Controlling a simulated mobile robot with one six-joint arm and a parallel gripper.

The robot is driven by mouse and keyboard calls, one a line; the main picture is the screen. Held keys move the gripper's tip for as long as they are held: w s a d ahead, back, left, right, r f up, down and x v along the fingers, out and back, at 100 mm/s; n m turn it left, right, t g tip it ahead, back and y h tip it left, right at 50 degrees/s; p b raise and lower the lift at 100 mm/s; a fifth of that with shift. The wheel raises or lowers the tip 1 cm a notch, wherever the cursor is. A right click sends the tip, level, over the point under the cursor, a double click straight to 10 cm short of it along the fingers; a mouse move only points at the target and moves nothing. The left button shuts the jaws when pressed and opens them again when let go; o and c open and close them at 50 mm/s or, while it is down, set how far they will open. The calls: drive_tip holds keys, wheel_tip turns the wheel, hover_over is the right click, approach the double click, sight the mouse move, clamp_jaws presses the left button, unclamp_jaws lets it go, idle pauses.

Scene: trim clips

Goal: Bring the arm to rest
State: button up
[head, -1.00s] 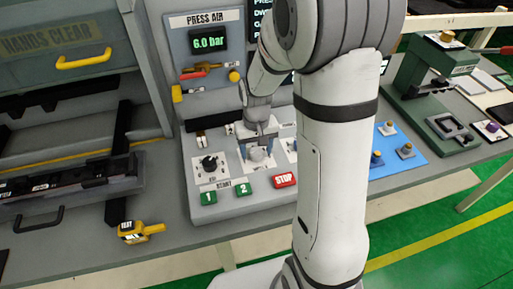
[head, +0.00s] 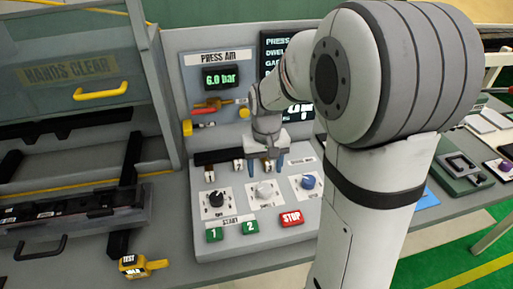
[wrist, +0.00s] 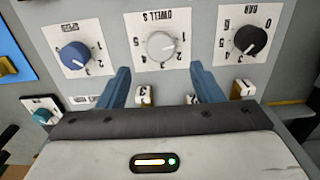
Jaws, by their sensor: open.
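My gripper (head: 265,160) is open and empty, held above the sloped control panel (head: 300,238) in the head view. Its two blue fingers (wrist: 163,85) show apart in the wrist view, with the white dwell knob (wrist: 160,46) beyond and between their tips. The black knob (wrist: 250,40) and the blue knob (wrist: 75,54) sit to either side of it. No finger appears to touch a knob. My upper arm covers the right part of the panel in the head view.
Green start buttons (head: 215,234) and a red STOP button (head: 291,218) line the panel's front. White toggle switches (wrist: 243,89) sit close by the fingers. The press air gauge (head: 220,78) reads 6.0 bar. A yellow tester (head: 142,266) lies on the bench at left.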

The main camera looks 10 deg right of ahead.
drive_tip(key=s+r+t, duration=0.1)
drive_tip(key=s+r, duration=0.4)
drive_tip(key=s, duration=0.2)
drive_tip(key=shift+r+t, duration=0.15)
drive_tip(key=shift+t, duration=0.95)
drive_tip(key=s, duration=0.3)
drive_tip(key=s+r, duration=0.1)
drive_tip(key=s, duration=0.2)
drive_tip(key=s+r, duration=0.1)
drive_tip(key=s, duration=0.2)
